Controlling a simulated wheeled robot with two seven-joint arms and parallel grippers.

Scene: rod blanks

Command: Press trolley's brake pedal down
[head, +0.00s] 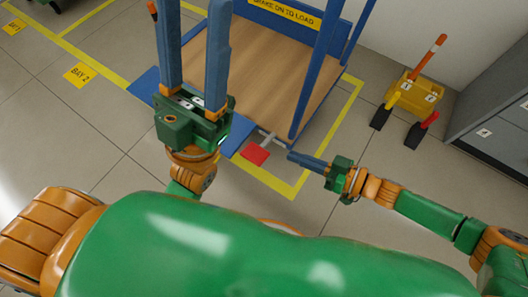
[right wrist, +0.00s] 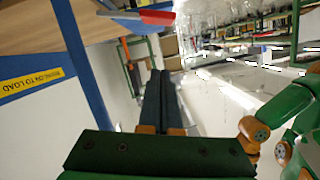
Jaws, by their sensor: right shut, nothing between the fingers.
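The trolley (head: 252,62) has a wooden deck, blue posts and a yellow sign reading "BRAKE ON TO LOAD". Its red brake pedal (head: 255,153) sticks out low at the near edge on a grey arm. The pedal also shows at the top of the right wrist view (right wrist: 156,17). My right gripper (head: 290,155) is shut and empty, its tips a little to the right of the pedal in the head view, with a visible gap. Its two dark fingers (right wrist: 160,76) lie together in the right wrist view. My left gripper (head: 191,40) is open and empty, fingers apart, in front of the trolley's left side.
A yellow box (head: 414,93) with an orange lever and two black-footed levers stands on the floor at right, beside a grey cabinet (head: 491,125). Yellow floor lines (head: 293,190) surround the trolley. Tiled floor at left is clear around a "BAY 2" marker (head: 80,75).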

